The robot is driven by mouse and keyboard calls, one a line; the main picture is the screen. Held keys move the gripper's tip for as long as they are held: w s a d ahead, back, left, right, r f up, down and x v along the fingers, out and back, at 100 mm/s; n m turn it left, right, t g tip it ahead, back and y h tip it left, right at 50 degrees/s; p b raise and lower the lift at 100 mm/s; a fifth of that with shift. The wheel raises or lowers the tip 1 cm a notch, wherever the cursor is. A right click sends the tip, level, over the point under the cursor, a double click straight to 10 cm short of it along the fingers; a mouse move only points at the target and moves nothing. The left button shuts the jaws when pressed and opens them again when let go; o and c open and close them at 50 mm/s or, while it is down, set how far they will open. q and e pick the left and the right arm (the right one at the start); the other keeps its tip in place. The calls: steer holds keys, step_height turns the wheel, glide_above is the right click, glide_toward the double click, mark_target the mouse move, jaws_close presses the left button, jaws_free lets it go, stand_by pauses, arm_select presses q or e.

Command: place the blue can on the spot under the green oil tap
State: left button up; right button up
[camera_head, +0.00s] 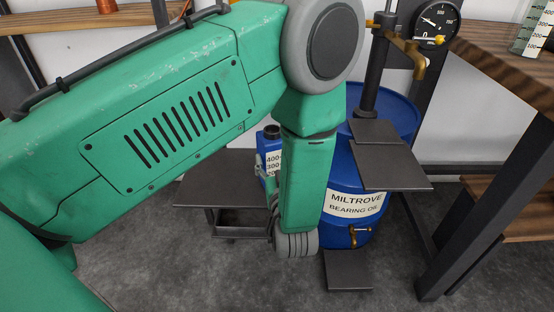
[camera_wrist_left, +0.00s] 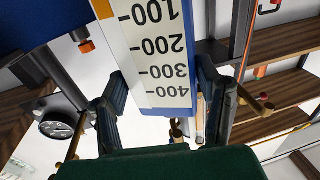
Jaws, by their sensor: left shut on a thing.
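The blue can (camera_head: 268,146) has a black cap and a white label with a number scale. In the head view it is partly hidden behind my green left arm. My left gripper (camera_head: 272,186) is mostly hidden there too. In the left wrist view the can (camera_wrist_left: 187,12) sits between the two dark fingers of the gripper (camera_wrist_left: 162,105), which is shut on it. Another brass tap (camera_head: 413,48) is higher up. I see no green tap.
Dark plates (camera_head: 393,168) stand in front of the drum. A dark low stand (camera_head: 205,188) is left of it, close to the can. A round gauge (camera_head: 436,20) is at the upper right. A wooden bench (camera_head: 500,65) with a dark leg (camera_head: 490,215) bounds the right.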

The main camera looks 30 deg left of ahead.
arm_select(q)
steer(key=o, duration=1.4)
steer(key=shift+f, duration=0.1)
steer(key=shift+o, duration=0.2)
steer(key=shift+d, duration=0.1)
steer(key=shift+d, duration=0.1)
